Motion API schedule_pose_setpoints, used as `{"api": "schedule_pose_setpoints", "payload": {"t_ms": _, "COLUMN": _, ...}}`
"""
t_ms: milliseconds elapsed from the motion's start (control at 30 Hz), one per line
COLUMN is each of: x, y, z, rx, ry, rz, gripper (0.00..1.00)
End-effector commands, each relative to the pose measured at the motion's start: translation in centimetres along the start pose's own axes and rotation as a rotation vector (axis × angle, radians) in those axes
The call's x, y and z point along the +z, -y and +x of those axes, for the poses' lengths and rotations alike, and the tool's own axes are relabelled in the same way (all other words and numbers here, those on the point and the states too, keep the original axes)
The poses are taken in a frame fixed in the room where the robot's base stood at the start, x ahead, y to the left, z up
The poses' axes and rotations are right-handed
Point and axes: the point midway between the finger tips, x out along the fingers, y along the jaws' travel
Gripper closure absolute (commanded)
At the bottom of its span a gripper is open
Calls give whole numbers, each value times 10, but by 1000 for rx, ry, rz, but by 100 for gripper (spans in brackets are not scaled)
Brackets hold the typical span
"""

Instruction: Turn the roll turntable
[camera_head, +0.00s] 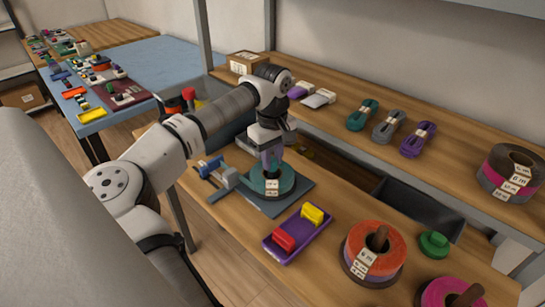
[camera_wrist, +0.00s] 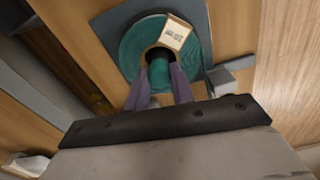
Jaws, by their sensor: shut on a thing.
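The turntable (camera_head: 295,200) is a dark grey square plate on the wooden bench in the head view. A teal cord roll (camera_head: 287,184) with a small white printed label lies flat on it. In the wrist view the teal roll (camera_wrist: 128,52) has a dark teal post (camera_wrist: 159,75) at its centre, and the grey plate (camera_wrist: 110,22) shows behind it. My gripper (camera_head: 271,166) points down over the roll. In the wrist view its two purple-grey fingers (camera_wrist: 160,82) are closed around the post. The exact contact at the fingertips is small and partly hidden.
A blue and grey clamp-like fixture (camera_head: 218,173) stands left of the plate. A purple tray (camera_head: 297,234) with red and yellow blocks lies in front. Orange (camera_head: 374,246) and magenta rolls stand at right. A shelf (camera_head: 440,155) with cord bundles runs behind.

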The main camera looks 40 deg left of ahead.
Motion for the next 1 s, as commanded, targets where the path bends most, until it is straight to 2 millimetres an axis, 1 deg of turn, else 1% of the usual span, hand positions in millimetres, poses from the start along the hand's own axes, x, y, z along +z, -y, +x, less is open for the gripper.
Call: {"api": "schedule_pose_setpoints", "payload": {"t_ms": 1000, "x": -1, "y": -1, "z": -2, "rx": 3, "ry": -5, "rz": 506, "gripper": 99}}
